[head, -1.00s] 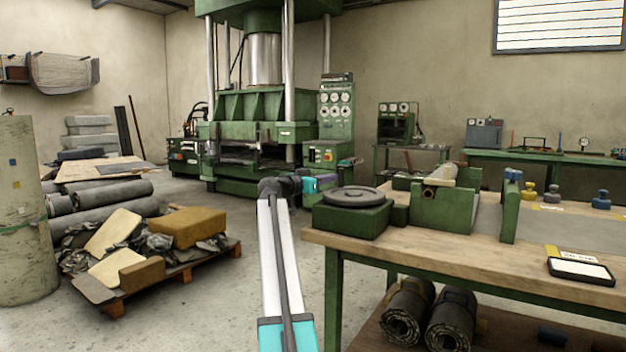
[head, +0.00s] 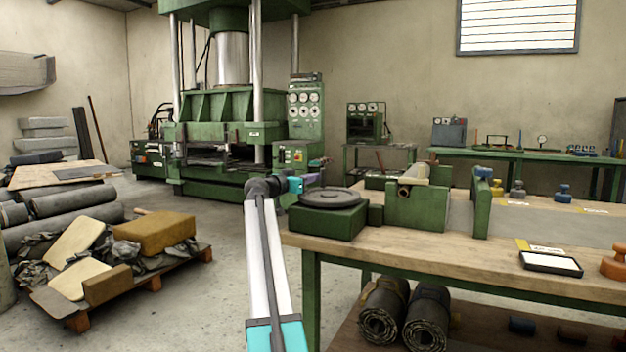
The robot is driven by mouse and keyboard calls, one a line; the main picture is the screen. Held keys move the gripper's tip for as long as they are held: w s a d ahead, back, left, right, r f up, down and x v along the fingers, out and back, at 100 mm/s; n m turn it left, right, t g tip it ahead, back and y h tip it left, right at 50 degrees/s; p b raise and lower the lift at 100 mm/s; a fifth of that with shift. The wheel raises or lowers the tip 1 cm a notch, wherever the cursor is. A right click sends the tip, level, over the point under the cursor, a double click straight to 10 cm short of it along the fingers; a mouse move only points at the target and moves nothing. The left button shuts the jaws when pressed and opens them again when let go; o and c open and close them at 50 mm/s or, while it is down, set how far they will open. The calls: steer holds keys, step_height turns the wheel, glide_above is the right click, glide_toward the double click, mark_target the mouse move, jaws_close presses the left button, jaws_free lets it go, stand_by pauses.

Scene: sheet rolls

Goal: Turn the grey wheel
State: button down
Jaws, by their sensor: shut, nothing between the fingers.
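The grey wheel (head: 331,198) is a flat dark disc lying level on top of a green block (head: 327,222). The block stands at the near left corner of the wooden workbench (head: 400,258). My arm rises from the bottom of the head view, and its end bends right just behind and left of the wheel. My gripper (head: 313,179) looks small there, shut and empty, beyond the wheel's far left edge. It appears apart from the wheel, but the exact gap is hard to judge.
A green roller stand (head: 416,208) is right of the wheel. Coloured weights, a framed card (head: 550,263) and an orange weight (head: 614,262) lie further right. Rolls (head: 383,312) sit below the bench. A loaded pallet (head: 120,290) stands at left, with open floor before my arm.

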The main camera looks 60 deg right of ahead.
steer(key=shift+w+a, duration=0.1)
steer(key=shift+w+a, duration=0.35)
steer(key=shift+w, duration=0.15)
steer(key=w+a+p, duration=0.2)
steer(key=w+a, duration=0.5)
steer(key=w, duration=0.3)
steer(key=shift+w, duration=0.2)
